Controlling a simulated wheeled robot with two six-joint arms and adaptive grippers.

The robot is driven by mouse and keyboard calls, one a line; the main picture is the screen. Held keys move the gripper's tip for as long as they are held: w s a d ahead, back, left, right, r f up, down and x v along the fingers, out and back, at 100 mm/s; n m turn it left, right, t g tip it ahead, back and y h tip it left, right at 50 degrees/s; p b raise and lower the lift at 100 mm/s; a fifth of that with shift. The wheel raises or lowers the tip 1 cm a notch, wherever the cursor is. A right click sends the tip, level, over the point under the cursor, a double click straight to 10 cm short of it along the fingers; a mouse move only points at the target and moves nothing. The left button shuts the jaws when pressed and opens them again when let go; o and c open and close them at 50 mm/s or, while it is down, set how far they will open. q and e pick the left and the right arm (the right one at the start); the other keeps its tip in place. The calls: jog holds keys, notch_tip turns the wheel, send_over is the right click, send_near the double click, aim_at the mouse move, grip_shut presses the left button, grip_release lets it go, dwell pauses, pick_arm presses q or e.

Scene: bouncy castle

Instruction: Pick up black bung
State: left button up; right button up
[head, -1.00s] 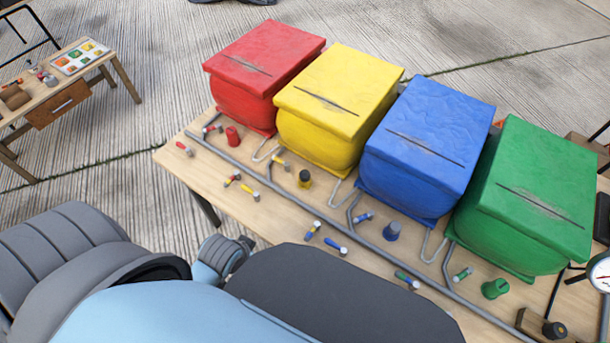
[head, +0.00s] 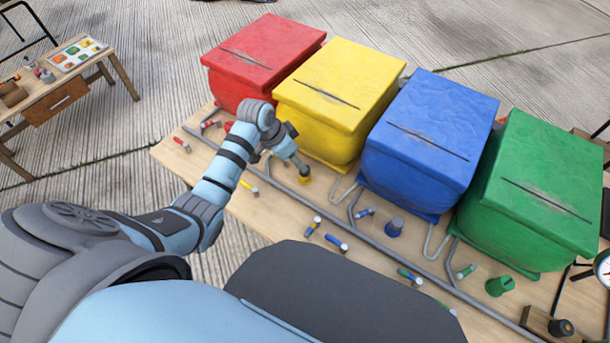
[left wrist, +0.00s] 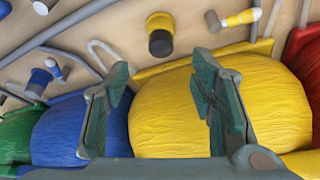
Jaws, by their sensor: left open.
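A dark, nearly black bung (left wrist: 160,43) with a yellow part behind it stands on the table in front of the yellow box; the head view shows its yellow part (head: 305,180) below my left gripper (head: 300,166), with its dark top mostly covered. In the left wrist view my left gripper (left wrist: 162,65) is open and empty, its two fingers apart, with the bung beyond the fingertips and between their lines. I cannot tell that they touch it. My right gripper is not in view.
Red (head: 262,60), yellow (head: 340,85), blue (head: 432,130) and green (head: 535,190) boxes line the table. A blue bung (head: 394,227), a green bung (head: 499,286) and several small coloured handles lie around. A grey pipe (head: 375,238) runs along the front. A black knob (head: 562,328) sits at lower right.

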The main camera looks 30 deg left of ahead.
pick_arm(q)
jog(key=b+x, duration=0.3)
jog(key=x, duration=0.4)
jog(key=shift+w+f, duration=0.1)
jog(key=shift+f, duration=0.15)
jog(key=shift+c, duration=0.5)
jog(key=shift+r, duration=0.1)
jog(key=c, duration=0.9)
